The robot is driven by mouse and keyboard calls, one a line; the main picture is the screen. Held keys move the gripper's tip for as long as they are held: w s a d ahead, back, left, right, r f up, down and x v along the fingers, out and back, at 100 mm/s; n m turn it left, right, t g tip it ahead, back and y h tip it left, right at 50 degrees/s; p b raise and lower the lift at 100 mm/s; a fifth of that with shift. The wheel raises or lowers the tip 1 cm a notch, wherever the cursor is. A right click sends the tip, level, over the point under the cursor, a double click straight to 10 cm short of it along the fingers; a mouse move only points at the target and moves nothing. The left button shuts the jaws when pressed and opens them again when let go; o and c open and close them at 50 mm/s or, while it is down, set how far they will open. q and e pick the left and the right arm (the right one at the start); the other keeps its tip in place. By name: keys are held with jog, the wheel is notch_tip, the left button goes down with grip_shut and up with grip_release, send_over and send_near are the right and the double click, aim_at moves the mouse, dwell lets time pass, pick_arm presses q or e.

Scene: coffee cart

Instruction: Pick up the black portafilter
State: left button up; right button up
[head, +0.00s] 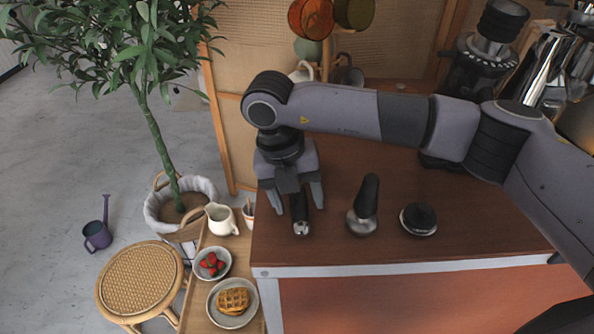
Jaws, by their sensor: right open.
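The black portafilter (301,212) appears to be the dark piece with a small silver end near the left end of the brown cart top. My right gripper (299,207) points down over it, with one finger on each side. The fingers stand apart, and I see a gap between them and the dark piece. The gripper body hides the portafilter's far part. My left gripper is not in view.
A black-handled tamper (368,197) with a silver base stands right of the gripper. A round black tool (418,219) lies further right. A grinder (486,55) stands at the back right. A low side table (200,310) holds a waffle plate, strawberries and a pitcher.

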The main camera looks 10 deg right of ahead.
jog(key=shift+f, duration=0.25)
grip_shut()
jog(key=shift+w+r, duration=0.1)
